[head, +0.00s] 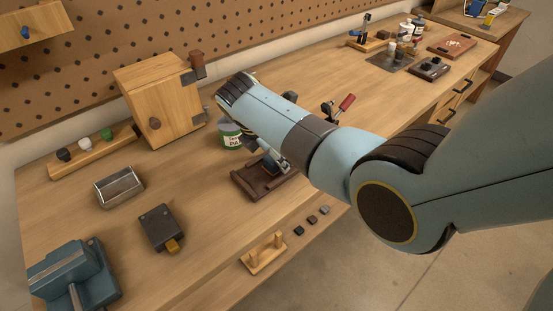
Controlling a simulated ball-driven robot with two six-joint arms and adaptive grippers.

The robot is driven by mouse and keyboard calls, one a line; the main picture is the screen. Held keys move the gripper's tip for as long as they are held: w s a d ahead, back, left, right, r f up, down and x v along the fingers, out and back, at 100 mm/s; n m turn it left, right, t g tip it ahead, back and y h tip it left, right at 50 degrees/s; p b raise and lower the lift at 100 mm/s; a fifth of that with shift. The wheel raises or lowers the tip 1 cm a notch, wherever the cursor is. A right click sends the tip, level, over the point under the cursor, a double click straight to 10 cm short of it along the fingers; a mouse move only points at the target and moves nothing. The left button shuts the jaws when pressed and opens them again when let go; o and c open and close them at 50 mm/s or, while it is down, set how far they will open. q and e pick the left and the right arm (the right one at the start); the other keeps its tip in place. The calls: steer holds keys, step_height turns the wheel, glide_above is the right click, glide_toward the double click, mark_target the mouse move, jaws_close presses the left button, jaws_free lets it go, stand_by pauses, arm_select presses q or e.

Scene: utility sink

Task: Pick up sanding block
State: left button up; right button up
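I cannot tell for certain which thing is the sanding block. A grey metal-looking block with a hollowed top (118,187) lies on the left of the workbench. A dark flat block with an orange-yellow tab (158,227) lies nearer the front. A small wooden piece with two uprights (264,255) sits at the front edge. My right arm crosses the view from the right, its far end above the bench beside the wooden cabinet. My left gripper is not in view.
A wooden cabinet (159,98) and a peg rail (93,151) stand at the back. A blue vise (72,278) is at front left. A green-labelled can (230,138) and brown tray (246,183) sit under my arm. Several small dark blocks (299,231) lie near the front edge.

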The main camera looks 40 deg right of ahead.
steer(key=shift+d+f, duration=0.1)
steer(key=shift+f, duration=0.15)
steer(key=c, duration=1.3)
steer(key=shift+r, duration=0.1)
steer(key=shift+r, duration=0.6)
steer(key=r, duration=0.3)
steer(key=shift+s+r, duration=0.1)
steer(key=shift+s, duration=0.15)
steer(key=s+d+r, duration=0.1)
steer(key=s+r, duration=0.1)
steer(key=s, duration=0.1)
steer(key=s+d+r, duration=0.1)
steer(key=s+r, duration=0.1)
steer(key=s, duration=0.2)
steer(key=s+d+r+p, duration=0.1)
steer(key=s+r, duration=0.1)
steer(key=s, duration=0.1)
steer(key=shift+s+d+r, duration=0.2)
steer(key=shift+s+r, duration=0.05)
steer(key=shift+s, duration=0.05)
